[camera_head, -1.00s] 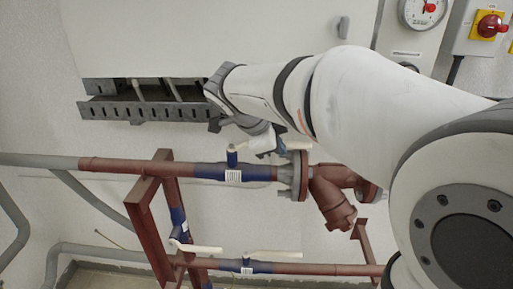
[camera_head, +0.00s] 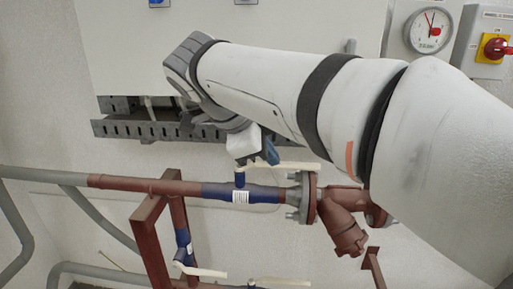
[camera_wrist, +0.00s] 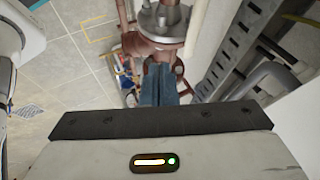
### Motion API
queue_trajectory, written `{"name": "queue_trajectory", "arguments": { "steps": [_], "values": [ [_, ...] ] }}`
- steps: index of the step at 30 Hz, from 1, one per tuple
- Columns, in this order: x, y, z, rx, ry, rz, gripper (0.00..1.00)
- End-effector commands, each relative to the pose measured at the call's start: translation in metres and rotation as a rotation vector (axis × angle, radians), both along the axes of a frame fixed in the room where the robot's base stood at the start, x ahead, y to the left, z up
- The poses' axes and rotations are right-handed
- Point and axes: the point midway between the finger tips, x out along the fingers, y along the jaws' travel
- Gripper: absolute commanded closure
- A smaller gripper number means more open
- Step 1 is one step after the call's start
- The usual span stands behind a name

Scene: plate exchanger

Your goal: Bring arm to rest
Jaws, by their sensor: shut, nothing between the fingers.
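My arm reaches across the head view from the right edge to the upper middle, with its wrist bent down in front of the cable tray. My gripper (camera_wrist: 158,85) shows in the wrist view as two blue-grey fingers close together, with nothing between them. In the head view only a small blue part of it shows below the white wrist, close to the upper pipe's valve handle. I cannot tell whether it touches the handle.
The upper pipe (camera_head: 130,184) carries a blue valve (camera_head: 218,190) with a pale handle (camera_head: 290,166), and a flange (camera_head: 308,198). A grey cable tray (camera_head: 125,128) runs under the white cabinet (camera_head: 270,25). A gauge (camera_head: 432,28) and red switch (camera_head: 496,48) are upper right.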

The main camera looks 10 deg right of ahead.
Motion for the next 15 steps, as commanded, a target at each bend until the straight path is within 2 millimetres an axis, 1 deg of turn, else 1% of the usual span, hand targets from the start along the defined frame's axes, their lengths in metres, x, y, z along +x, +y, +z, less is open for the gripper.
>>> {"name": "queue_trajectory", "arguments": {
  "steps": [2,5,8,12,15],
  "values": [
    [-0.002,-0.001,-0.001,-0.001,0.019,0.022,1.0],
    [-0.006,-0.006,-0.011,-0.006,0.088,0.105,1.0],
    [-0.012,-0.015,-0.031,-0.008,0.198,0.254,1.0],
    [-0.025,-0.028,-0.064,0.0,0.354,0.511,1.0],
    [-0.036,-0.034,-0.086,0.008,0.44,0.697,1.0]
  ]
}}
